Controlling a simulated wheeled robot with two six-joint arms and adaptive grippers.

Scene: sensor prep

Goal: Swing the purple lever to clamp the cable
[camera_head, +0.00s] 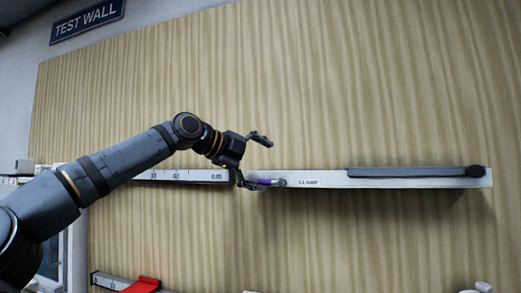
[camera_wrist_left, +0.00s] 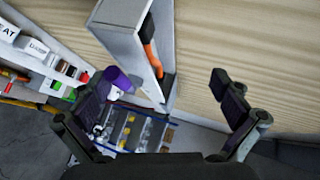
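The purple lever (camera_head: 264,182) sticks out at the left end of the white clamp bar (camera_head: 330,180), which is labelled CLAMP and fixed to the wood wall. In the left wrist view the purple lever (camera_wrist_left: 118,78) lies right beside the left-hand finger; I cannot tell whether they touch. My left gripper (camera_head: 260,162) is open, with its lower finger at the lever and its upper finger above, away from the wall bar. Its fingers (camera_wrist_left: 166,100) are wide apart in the wrist view. A long grey strip (camera_head: 405,172) with a dark round end lies along the bar. My right gripper is not in view.
A white scale bar (camera_head: 195,176) runs behind my left arm, ending just left of the clamp bar. A red piece (camera_head: 142,285) sits on another bar at lower left. An orange strand (camera_wrist_left: 151,48) shows along a pale bar in the wrist view.

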